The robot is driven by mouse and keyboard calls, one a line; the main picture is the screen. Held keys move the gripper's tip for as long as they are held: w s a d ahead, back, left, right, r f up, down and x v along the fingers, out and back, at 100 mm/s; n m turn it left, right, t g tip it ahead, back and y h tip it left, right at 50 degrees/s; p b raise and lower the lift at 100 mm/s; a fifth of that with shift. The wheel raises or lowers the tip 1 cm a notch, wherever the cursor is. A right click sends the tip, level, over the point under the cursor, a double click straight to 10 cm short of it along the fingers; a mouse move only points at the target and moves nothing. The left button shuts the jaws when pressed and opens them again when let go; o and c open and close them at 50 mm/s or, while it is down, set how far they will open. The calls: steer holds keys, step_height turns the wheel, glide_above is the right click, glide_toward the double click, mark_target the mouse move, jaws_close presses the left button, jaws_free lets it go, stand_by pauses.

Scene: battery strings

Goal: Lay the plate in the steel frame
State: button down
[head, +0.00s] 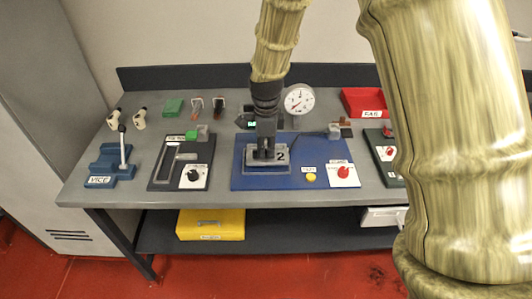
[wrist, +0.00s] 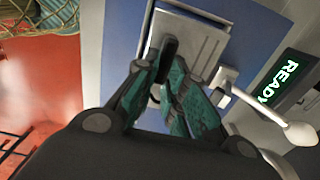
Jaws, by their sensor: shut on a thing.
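The grey plate (head: 281,155), marked 2, is at the left part of the blue board (head: 300,145); it also shows in the wrist view (wrist: 200,42). The steel frame (head: 252,171) shows as a pale rim around the plate's edges. The plate looks roughly flat and lined up with the frame, but I cannot tell whether it rests inside or is slightly above. My gripper (head: 265,150) points down over the plate. In the wrist view its teal fingers (wrist: 167,84) are shut on the plate's dark handle (wrist: 169,48). The fingers hide part of the plate.
A READY display (wrist: 288,82) stands close beside the board. A dial gauge (head: 299,100) is behind it. A yellow button (head: 311,177) and a red knob (head: 343,171) are to the right. A panel with a black dial (head: 194,176) and a blue vice (head: 108,165) are left.

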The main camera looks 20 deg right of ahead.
mark_target(266, 151)
steer(key=shift+f+p, duration=0.35)
steer(key=shift+f, duration=0.95)
steer(key=c, duration=1.5)
jaws_free()
steer(key=shift+f, duration=0.1)
step_height(266, 151, up, 12)
steer(key=b, duration=0.2)
steer(key=shift+b, duration=0.35)
